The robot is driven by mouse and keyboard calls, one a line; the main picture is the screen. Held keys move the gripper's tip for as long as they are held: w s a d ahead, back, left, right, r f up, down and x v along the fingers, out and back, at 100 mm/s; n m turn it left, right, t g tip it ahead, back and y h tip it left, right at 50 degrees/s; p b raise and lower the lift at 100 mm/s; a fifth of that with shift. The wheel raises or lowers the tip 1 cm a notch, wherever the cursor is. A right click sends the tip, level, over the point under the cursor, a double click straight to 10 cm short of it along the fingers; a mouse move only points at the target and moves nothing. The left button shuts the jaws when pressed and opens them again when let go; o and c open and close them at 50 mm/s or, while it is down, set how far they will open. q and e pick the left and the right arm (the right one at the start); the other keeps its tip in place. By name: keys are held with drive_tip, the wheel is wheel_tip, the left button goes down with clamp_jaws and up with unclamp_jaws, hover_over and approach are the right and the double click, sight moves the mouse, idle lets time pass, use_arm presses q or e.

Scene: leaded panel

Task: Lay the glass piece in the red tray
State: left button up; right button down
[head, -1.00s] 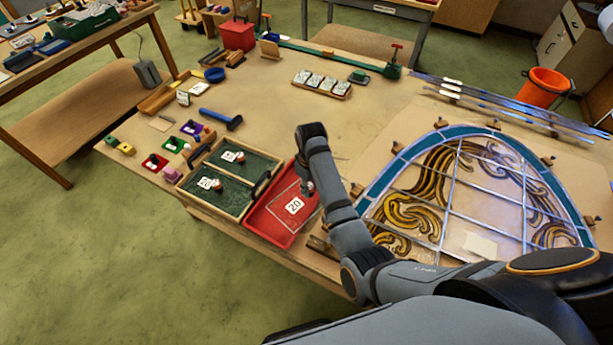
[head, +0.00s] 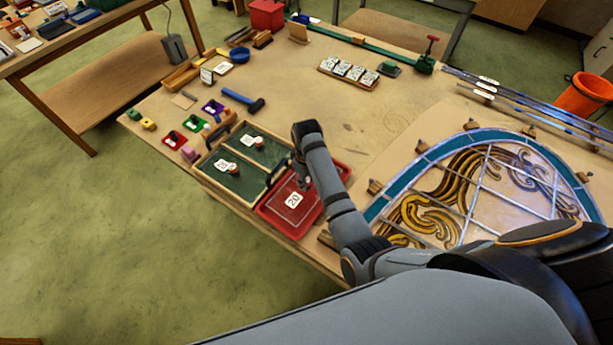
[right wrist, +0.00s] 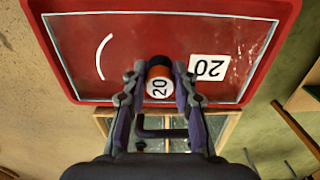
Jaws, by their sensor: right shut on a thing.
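The red tray (head: 263,213) lies at the table's near edge, right of two green-lined compartments. In the right wrist view the red tray (right wrist: 290,20) fills the top. A clear, pale-edged rectangular pane (right wrist: 210,35), apparently the glass piece, lies over its red floor; I cannot tell whether it touches. A white arc and a "20" card (right wrist: 209,67) show within its outline. In the head view my right gripper (head: 301,180) is above the tray, partly hidden. My left gripper is out of view.
The green-lined compartments (head: 243,183) hold knobs and number cards. An arched leaded panel (head: 480,195) lies to the right, with wooden blocks around it. A blue hammer (head: 243,100) and small coloured items lie behind the tray. The table's middle is fairly clear.

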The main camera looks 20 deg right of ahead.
drive_tip(key=shift+f+b, duration=0.35)
drive_tip(key=shift+f, duration=1)
drive_tip(key=shift+f+p, duration=0.15)
drive_tip(key=shift+p, duration=0.2)
drive_tip(key=c, duration=1)
unclamp_jaws()
drive_tip(key=shift+s, duration=0.1)
drive_tip(key=shift+r+p, duration=0.3)
drive_tip(key=shift+r, duration=3.2)
